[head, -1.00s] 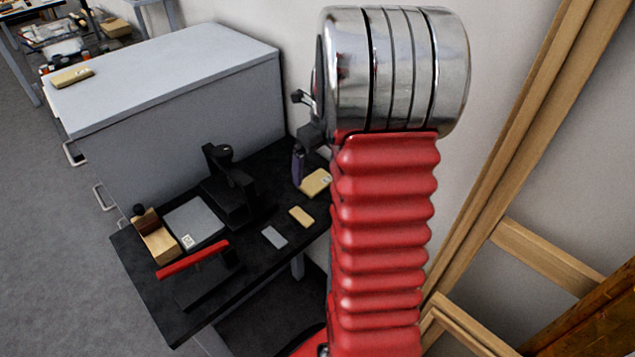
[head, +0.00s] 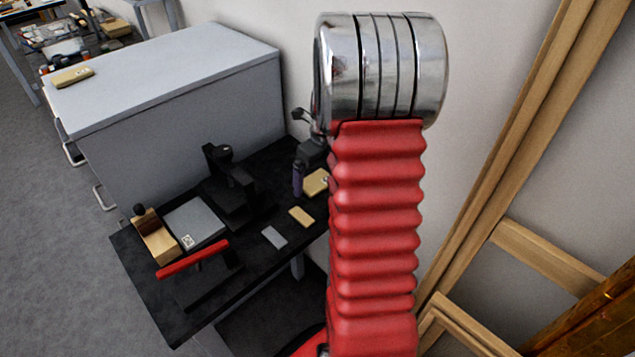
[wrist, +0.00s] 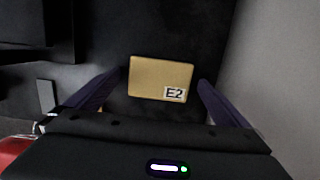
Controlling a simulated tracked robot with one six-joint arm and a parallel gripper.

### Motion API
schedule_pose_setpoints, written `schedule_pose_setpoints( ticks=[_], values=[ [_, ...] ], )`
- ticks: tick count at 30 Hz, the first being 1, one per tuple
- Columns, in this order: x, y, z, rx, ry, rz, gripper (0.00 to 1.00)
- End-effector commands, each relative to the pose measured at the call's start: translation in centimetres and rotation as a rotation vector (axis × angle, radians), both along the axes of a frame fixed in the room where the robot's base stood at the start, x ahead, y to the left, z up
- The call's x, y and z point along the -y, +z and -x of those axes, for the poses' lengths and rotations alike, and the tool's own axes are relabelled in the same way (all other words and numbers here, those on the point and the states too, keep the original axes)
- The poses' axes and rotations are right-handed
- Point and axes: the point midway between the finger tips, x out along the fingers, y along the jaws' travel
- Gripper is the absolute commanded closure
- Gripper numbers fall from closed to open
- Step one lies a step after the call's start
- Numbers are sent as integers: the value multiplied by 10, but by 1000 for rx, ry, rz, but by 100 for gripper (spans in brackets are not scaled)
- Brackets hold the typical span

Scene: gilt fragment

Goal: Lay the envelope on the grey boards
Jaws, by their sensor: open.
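The envelope, a tan flat packet (wrist: 160,72) with a white label reading E2, lies on the black bench in the wrist view. My gripper (wrist: 160,80) is open, with one dark purple finger on each side of it and a gap to each. The envelope also shows in the head view (head: 315,183), partly hidden behind my red arm. One purple finger of my gripper shows beside it there. The grey boards (head: 194,222) form a flat stack with a small white label, at the left part of the bench.
A black press-like stand (head: 229,185) rises between the boards and the envelope. A red bar (head: 193,259) on a black device is in front of the boards, and a wooden block (head: 157,241) is at their left. A small tan piece (head: 301,216) and grey plate (head: 274,237) lie nearby.

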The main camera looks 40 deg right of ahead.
Motion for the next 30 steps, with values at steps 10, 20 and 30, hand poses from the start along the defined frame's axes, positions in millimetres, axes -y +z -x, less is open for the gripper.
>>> schedule_pose_setpoints(
  ticks=[10,20,30],
  values=[
    [0,0,0,0,0,0,0],
    [0,0,0,-1,0,0,22],
    [0,0,0,-1,0,0,46]
  ],
)
